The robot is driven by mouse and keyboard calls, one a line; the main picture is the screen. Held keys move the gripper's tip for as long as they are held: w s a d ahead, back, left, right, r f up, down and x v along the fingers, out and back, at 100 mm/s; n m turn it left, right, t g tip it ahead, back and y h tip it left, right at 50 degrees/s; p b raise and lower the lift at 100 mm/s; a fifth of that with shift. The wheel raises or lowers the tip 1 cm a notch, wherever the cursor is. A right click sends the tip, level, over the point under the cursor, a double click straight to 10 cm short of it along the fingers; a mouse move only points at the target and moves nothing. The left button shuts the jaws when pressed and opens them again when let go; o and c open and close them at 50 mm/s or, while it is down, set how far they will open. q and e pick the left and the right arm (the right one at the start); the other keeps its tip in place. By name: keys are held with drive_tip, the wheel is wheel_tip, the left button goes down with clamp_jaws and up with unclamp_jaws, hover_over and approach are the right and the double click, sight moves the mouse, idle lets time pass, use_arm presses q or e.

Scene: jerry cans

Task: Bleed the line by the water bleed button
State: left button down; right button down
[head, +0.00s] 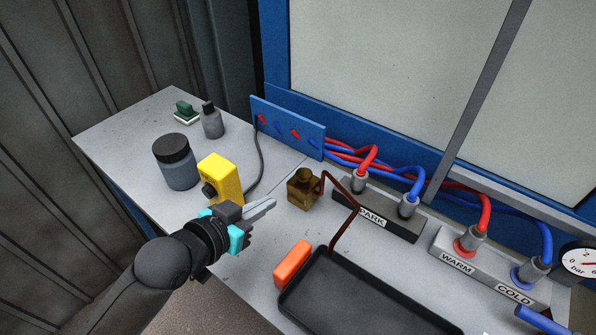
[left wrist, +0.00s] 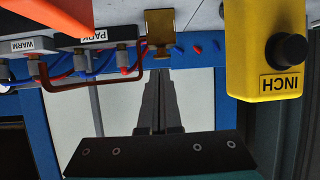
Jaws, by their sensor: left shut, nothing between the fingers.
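A brass block with a round knob on top (head: 303,187) stands on the bench, with a thin copper-brown pipe (head: 345,225) bending from it towards the black tray. No label reading water bleed is legible. The brass block also shows in the left wrist view (left wrist: 160,27), beyond the fingertips. A yellow box (head: 222,177) with a black button stands behind my left gripper; in the left wrist view (left wrist: 250,50) it reads INCH upside down. My left gripper (head: 268,205) is shut and empty, its fingers pointing right, in front of the brass block. My right gripper is not in view.
A black tray (head: 291,296) and an orange block (head: 292,264) lie at the front. PARK (head: 405,229) and WARM/COLD (head: 448,264) blocks carry red and blue hoses. A dark jar (head: 177,170), grey bottle (head: 212,124) and blue panel (head: 285,120) stand behind. A gauge (head: 580,261) is far right.

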use_arm(q)
drive_tip(key=w+r, duration=0.1)
drive_tip(key=r+h, duration=0.1)
drive_tip(key=r, duration=0.1)
drive_tip(key=w+r+t+h, duration=0.1)
drive_tip(key=shift+w+d+r+m, duration=0.15)
drive_tip(key=shift+w+d+m, duration=0.15)
drive_tip(key=shift+w+m, duration=0.1)
drive_tip(key=b, duration=0.2)
hover_over(304, 175)
drive_tip(key=s+a, duration=0.2)
drive_tip(key=shift+w+d+f, duration=0.1)
drive_tip(key=shift+d+f, duration=0.05)
drive_tip(key=shift+f, duration=0.45)
drive_tip(key=shift+w+d+f, duration=0.1)
drive_tip(key=shift+f, duration=0.5)
wheel_tip(304, 175, down, 3)
drive_tip(key=shift+w+d+r, duration=0.15)
drive_tip(key=shift+r, duration=0.05)
drive_tip(key=shift+f+b, duration=0.45)
drive_tip(key=shift+f, duration=0.35)
